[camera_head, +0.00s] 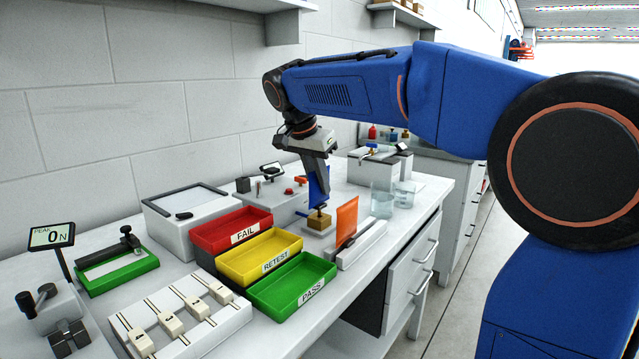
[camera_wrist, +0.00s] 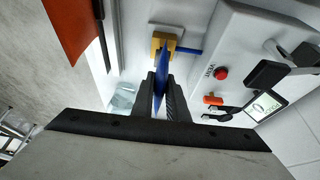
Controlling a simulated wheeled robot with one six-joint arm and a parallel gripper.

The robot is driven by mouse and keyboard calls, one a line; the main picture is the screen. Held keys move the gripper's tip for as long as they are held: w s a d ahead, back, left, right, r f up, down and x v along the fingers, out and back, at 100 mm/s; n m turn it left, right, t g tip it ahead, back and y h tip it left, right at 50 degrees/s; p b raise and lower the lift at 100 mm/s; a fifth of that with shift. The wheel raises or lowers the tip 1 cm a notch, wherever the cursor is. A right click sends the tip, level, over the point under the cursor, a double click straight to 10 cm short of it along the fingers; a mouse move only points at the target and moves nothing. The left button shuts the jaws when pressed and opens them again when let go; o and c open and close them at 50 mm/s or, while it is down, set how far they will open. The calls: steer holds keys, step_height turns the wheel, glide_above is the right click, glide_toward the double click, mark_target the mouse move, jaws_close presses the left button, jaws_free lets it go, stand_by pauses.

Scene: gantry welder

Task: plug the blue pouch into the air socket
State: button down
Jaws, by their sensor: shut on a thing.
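The blue pouch (camera_head: 318,187) hangs upright from my gripper (camera_head: 316,178) in the head view. In the wrist view the pouch (camera_wrist: 160,92) is a thin blue strip between the two dark fingers of my gripper (camera_wrist: 161,80), which are shut on it. The air socket looks to be the brass block (camera_head: 319,221) directly below the pouch; it also shows in the wrist view (camera_wrist: 158,40), just beyond the fingertips. The pouch's lower edge is very close to the block. I cannot tell whether they touch.
A grey test box (camera_head: 270,205) with a red button stands beside the block. An orange sheet (camera_head: 346,219) stands upright in a white holder nearby. Red (camera_head: 232,226), yellow (camera_head: 258,252) and green (camera_head: 292,284) trays sit in front. Glass beakers (camera_head: 382,199) stand to the right.

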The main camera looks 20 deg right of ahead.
steer(key=shift+f, duration=1.2)
stand_by(1.0)
steer(key=c, duration=1.7)
jaws_free()
steer(key=shift+o, duration=0.2)
steer(key=v, duration=1.7)
steer(key=shift+r, duration=0.25)
